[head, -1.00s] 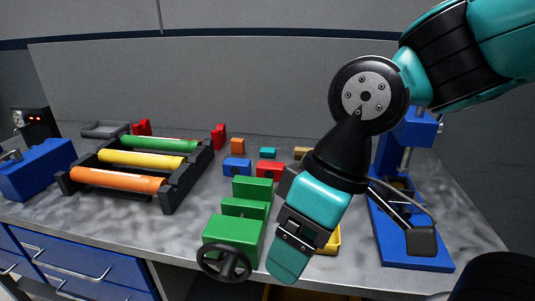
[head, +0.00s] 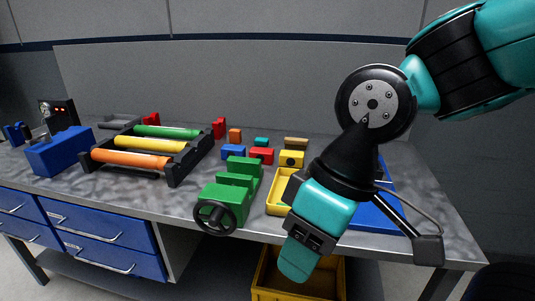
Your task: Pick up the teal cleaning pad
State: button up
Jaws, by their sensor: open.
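The teal cleaning pad (head: 261,142) looks like a small teal block lying at the back middle of the bench, behind the red and blue blocks. My gripper (head: 300,250) hangs large in the foreground, at the end of the teal and black arm. It is open, in front of the bench's front edge and well apart from the pad. Nothing is seen held in it. The arm covers part of the right side of the bench, but the pad is in clear view.
Blue (head: 233,152), red (head: 262,155), orange (head: 235,134), tan (head: 296,143) and yellow (head: 291,158) blocks surround the pad. A green vise (head: 222,201), a yellow tray (head: 276,205) and a roller rack (head: 174,170) stand nearer. A blue base (head: 375,218) is partly hidden at right.

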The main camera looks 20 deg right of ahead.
aim_at(260, 142)
jog(key=z, duration=0.05)
jog(key=k, duration=0.65)
jog(key=u, duration=0.85)
jog(key=i, duration=1.3)
jog(key=z, duration=1.05)
jog(key=i, duration=0.9)
jog(key=z, duration=0.15)
